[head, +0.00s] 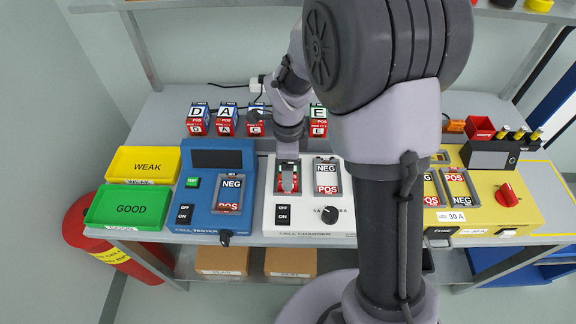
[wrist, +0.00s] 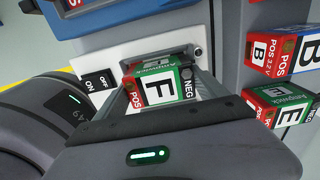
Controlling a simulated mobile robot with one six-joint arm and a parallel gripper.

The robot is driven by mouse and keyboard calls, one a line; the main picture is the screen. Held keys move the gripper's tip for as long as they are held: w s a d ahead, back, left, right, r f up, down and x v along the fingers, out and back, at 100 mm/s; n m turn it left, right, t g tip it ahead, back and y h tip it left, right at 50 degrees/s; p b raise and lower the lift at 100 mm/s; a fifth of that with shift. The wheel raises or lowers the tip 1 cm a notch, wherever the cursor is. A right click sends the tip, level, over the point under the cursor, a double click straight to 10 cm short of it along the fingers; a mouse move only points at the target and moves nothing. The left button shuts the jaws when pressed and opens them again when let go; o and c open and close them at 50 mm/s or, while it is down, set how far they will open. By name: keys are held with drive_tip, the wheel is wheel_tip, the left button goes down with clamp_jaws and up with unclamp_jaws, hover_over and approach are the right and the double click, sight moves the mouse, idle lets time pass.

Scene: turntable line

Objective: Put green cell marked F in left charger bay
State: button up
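In the head view my gripper (head: 288,180) points down at the left bay of the white cell charger (head: 264,205), and parts of the cell show around the near finger. I cannot tell whether the cell touches the bay floor. The right charger bay (head: 327,178) shows NEG and POS labels.
Several lettered cells stand behind, including D (head: 198,112), A (head: 227,112) and E (head: 318,113). The blue cell tester (head: 190,207) is left of the charger, the yellow unit (head: 520,215) right. WEAK (head: 147,180) and GOOD (head: 110,222) trays sit far left.

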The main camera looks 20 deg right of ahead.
drive_tip(key=o, duration=0.4)
drive_tip(key=shift+c, duration=0.2)
wheel_tip(320, 180, up, 12)
drive_tip(key=p, duration=0.5)
drive_tip(key=s+a+r+n+t+y, duration=0.1)
drive_tip(key=s+a+r+n+t, duration=0.1)
drive_tip(key=s+r+n, duration=0.4)
drive_tip(key=s+a+r+n+t+y, duration=0.1)
drive_tip(key=s+a+r+n+t, duration=0.1)
drive_tip(key=s+r+n, duration=0.5)
drive_tip(key=s+n+t, duration=0.1)
drive_tip(key=s+n, duration=0.3)
drive_tip(key=s, duration=0.2)
drive_tip(key=shift+t, duration=0.4)
drive_tip(key=shift+f, duration=0.15)
